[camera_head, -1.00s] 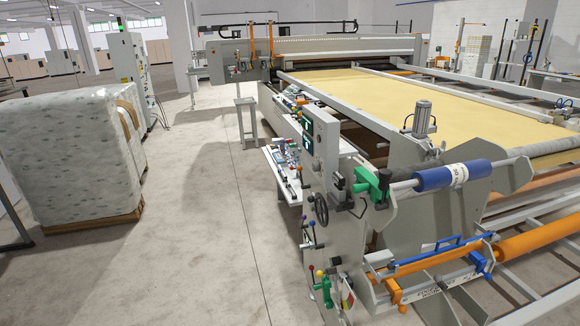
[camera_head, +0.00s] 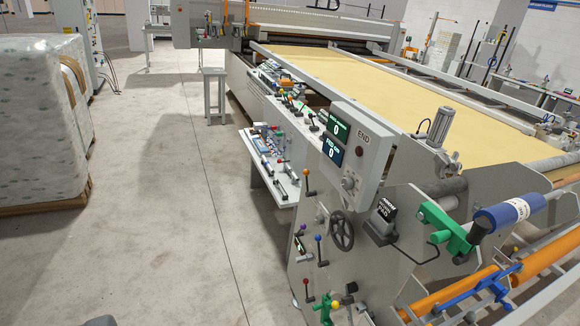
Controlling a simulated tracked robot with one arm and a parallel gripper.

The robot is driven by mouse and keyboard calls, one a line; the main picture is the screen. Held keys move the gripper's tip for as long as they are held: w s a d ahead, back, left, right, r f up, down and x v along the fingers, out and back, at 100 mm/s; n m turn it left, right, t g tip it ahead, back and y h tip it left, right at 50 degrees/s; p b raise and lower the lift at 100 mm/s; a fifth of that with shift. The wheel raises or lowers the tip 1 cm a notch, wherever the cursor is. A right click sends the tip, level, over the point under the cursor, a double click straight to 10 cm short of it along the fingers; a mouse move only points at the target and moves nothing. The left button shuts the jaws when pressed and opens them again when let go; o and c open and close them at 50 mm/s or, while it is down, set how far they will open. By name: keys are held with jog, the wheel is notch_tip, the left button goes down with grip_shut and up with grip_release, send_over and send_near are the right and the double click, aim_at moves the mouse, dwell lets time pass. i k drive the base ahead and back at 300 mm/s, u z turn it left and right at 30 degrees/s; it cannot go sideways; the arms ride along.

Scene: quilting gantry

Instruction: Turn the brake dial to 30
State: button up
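A grey control box (camera_head: 362,148) stands on the near end frame of the gantry, at the right of the middle. Its side carries two dark displays, an upper one (camera_head: 336,127) and a lower one (camera_head: 332,150), each reading 0 in green. A black handwheel (camera_head: 341,230) is lower down. My gripper is not recognisable in view, and nothing touches the controls.
Coloured-knob levers stick out of the end frame (camera_head: 375,275). A green clamp (camera_head: 445,228) and blue roller (camera_head: 508,212) are at the right. A side shelf (camera_head: 283,182) juts into the aisle. The concrete floor (camera_head: 165,230) is open; a wrapped pallet load (camera_head: 40,115) stands left.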

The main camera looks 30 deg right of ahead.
aim_at(347, 184)
jog(key=z, duration=0.2)
jog(key=i, duration=1.15)
jog(key=z, duration=0.95)
jog(key=i, duration=0.4)
jog(key=z, duration=0.3)
